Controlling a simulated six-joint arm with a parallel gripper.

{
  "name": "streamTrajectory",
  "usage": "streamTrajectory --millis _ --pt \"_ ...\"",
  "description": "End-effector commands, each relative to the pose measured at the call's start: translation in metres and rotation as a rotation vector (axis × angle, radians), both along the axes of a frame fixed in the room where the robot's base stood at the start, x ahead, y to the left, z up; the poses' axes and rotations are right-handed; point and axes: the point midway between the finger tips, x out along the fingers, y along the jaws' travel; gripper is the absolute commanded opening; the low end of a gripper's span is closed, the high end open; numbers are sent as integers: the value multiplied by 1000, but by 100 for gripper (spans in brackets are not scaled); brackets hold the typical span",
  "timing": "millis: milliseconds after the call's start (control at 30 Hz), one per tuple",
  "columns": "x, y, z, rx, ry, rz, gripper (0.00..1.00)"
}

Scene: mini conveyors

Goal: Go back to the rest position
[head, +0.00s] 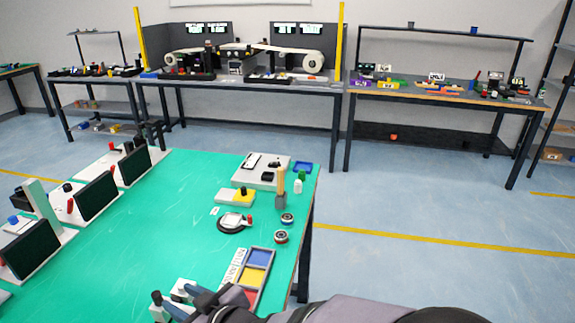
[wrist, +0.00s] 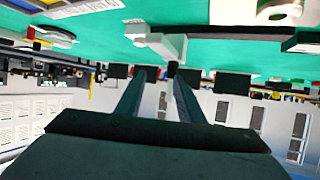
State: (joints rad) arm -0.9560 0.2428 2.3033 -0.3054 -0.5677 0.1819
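My gripper (head: 177,297) is at the bottom of the head view, low over the near part of the green table (head: 130,240). It also shows in the wrist view (wrist: 158,80), where its two dark fingers stand apart with nothing held between them. My dark arm covers the lower right edge of the head view. A small white device (head: 160,312) with a black knob is beside the fingertips; whether they touch cannot be told.
A tray with blue, yellow and red sections (head: 258,258) lies close right of my gripper. A magnifier (head: 232,222), two small round parts and a white box (head: 262,170) are farther back. Dark-screened stands (head: 97,195) line the left. The table's middle is clear.

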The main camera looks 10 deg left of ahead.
Motion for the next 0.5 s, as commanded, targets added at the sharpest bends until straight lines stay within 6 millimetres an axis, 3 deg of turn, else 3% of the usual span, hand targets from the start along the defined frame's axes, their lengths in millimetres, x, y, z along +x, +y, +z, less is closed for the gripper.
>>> streamTrajectory --millis 167,267,400,500 --pt "45 -58 1 -110 48 -155 35" --pt "72 -114 -3 -206 106 -283 35" --pt "93 -208 -7 -348 233 -482 35" --pt "88 -277 -8 -442 354 -618 35"
